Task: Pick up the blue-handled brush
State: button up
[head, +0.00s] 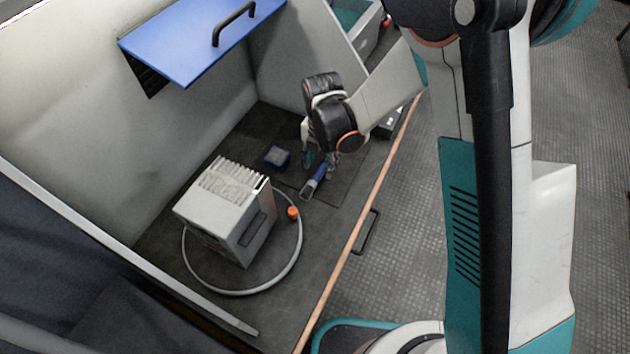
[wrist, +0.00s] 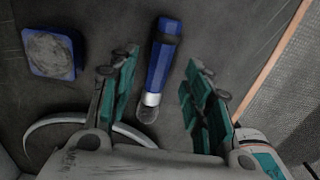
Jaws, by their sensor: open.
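The blue-handled brush (head: 317,180) lies on the dark floor of the bay, just below my gripper (head: 319,163) in the head view. In the wrist view the brush (wrist: 160,65) lies lengthwise between the two teal finger pads, its blue handle toward the top. Its metal collar and greyish tip point toward the palm. My gripper (wrist: 160,70) is open and points down over it. Gaps show on both sides of the brush, with no finger seen touching it. The exact height above the floor is hard to tell.
A blue square-rimmed item (head: 277,156) lies left of the brush. A pale box with a ribbed top (head: 240,222) stands nearer, with a grey hose (head: 297,255) looped round it and an orange cap (head: 293,212). A blue panel (head: 190,50) juts out above. A copper-coloured edge (head: 375,190) runs along the right.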

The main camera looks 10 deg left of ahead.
aim_at(320, 169)
notch_tip(320, 169, down, 4)
jog(key=shift+r+b, duration=0.25)
jog(key=shift+b, duration=0.4)
jog(key=shift+r, duration=0.1)
grip_shut()
